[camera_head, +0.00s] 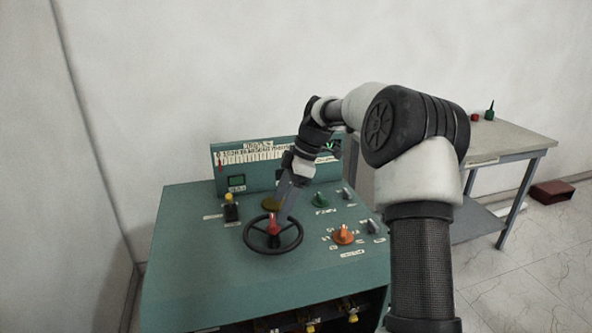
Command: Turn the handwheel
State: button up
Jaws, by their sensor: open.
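The black handwheel (250,243) with a red part (273,227) at its middle lies on the sloping top of the green control console (190,285). My gripper (277,216) reaches down over the far side of the wheel from the upper right. Its jaws are open, with the fingertips close to the red part. I cannot tell whether they touch it or the rim.
Several knobs sit around the wheel, including an orange knob (343,233), a green knob (320,199) and a yellow-black switch (231,206). A raised meter panel (200,160) stands behind. A side table (515,140) is at the right, with a dark red box (553,192) on the floor.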

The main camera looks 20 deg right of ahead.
jog(key=p+v, duration=0.1)
jog(key=v, duration=1.1)
jog(key=shift+r, duration=0.25)
jog(key=shift+s+d, duration=0.1)
jog(key=shift+s, duration=0.05)
